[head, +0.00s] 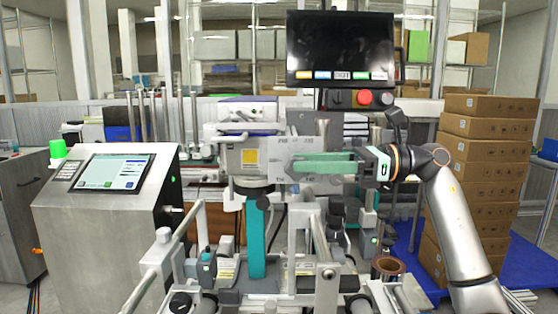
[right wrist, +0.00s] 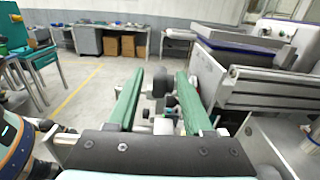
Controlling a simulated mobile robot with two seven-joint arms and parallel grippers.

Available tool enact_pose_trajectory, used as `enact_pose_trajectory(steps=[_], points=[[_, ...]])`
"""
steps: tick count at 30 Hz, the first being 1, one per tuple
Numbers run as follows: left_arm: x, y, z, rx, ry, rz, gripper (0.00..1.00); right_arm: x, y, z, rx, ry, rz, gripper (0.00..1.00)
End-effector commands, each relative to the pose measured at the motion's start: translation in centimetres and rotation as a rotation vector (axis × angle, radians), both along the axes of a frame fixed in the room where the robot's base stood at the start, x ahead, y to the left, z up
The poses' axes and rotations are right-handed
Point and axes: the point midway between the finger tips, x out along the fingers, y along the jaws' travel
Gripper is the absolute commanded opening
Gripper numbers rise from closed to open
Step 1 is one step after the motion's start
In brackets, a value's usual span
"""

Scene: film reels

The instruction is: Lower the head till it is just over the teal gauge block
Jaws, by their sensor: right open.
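The teal gauge block (head: 256,240) stands upright in the middle of the machine in the head view. The head (head: 246,158), a grey box with a yellow label and a dark underside, is directly above it. The dark underside meets the block's top in the picture; I cannot tell if there is a gap. My right gripper (head: 294,163) points left in front of a grey plate, right of the head. In the right wrist view its green fingers (right wrist: 160,75) are apart, with a dark knob (right wrist: 160,84) showing between them. My left gripper is in neither view.
A black monitor (head: 340,48) hangs above the machine, with a red button (head: 364,98) below it. A console with a screen (head: 114,172) stands at the left. Stacked cartons (head: 487,150) stand at the right. Metal rails and rollers (head: 162,255) crowd the front.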

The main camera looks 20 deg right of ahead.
Motion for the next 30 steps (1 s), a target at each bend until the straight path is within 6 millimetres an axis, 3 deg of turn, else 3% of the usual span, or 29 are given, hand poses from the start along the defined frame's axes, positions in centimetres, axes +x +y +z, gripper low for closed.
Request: enact_pose_trajectory(steps=[3, 9, 21, 30], points=[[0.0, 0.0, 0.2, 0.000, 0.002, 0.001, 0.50, 1.0, 2.2, 0.2, 0.002, -0.001, 0.003, 0.51], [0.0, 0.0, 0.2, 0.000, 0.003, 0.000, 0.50, 2.0, 4.2, 0.1, 0.000, 0.000, 0.001, 0.51], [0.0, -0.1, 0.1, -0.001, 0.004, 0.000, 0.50, 2.3, 4.8, 0.0, -0.001, 0.000, -0.001, 0.50], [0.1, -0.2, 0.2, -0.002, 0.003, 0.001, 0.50, 2.3, 4.8, 0.0, -0.002, 0.001, 0.001, 0.16]])
